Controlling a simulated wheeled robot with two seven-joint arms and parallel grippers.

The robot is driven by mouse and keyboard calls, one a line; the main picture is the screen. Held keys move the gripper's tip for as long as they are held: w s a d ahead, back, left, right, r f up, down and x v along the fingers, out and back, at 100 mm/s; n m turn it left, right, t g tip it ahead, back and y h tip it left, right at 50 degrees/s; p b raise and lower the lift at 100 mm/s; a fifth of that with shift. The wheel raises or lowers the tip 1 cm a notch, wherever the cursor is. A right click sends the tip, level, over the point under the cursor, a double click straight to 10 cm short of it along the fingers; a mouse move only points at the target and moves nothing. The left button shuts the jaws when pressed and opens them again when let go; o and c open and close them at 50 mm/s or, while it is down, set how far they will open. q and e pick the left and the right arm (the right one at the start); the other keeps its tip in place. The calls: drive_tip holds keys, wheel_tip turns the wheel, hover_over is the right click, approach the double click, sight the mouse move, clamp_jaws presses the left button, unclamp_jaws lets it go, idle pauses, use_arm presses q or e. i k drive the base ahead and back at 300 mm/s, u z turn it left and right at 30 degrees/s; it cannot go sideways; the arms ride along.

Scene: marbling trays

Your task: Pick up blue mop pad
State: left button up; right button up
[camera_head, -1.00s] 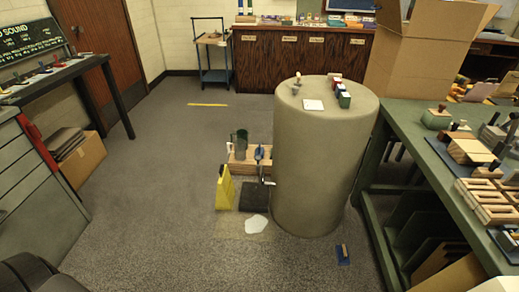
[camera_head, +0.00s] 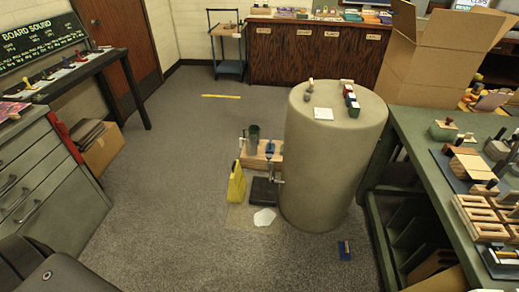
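A small flat blue item (camera_head: 345,250) lies on the carpet right of the big drum's foot. It may be the blue mop pad, but it is too small to be sure. Another small blue piece (camera_head: 270,148) shows at the wooden block (camera_head: 256,160) left of the drum. Neither of my grippers is in view; a dark part at the lower left edge seems to be my own arm.
A large beige drum (camera_head: 330,170) stands mid-right with small items on top. A yellow wet-floor sign (camera_head: 236,183) and white patch (camera_head: 264,217) are beside it. A green workbench (camera_head: 410,130) is at right, grey drawers (camera_head: 50,180) at left.

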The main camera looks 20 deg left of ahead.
sight(270, 146)
drive_tip(key=u, duration=1.75)
drive_tip(key=i, duration=4.9)
drive_tip(key=z, duration=1.9)
drive_tip(key=i, duration=3.2)
drive_tip(key=z, duration=0.45)
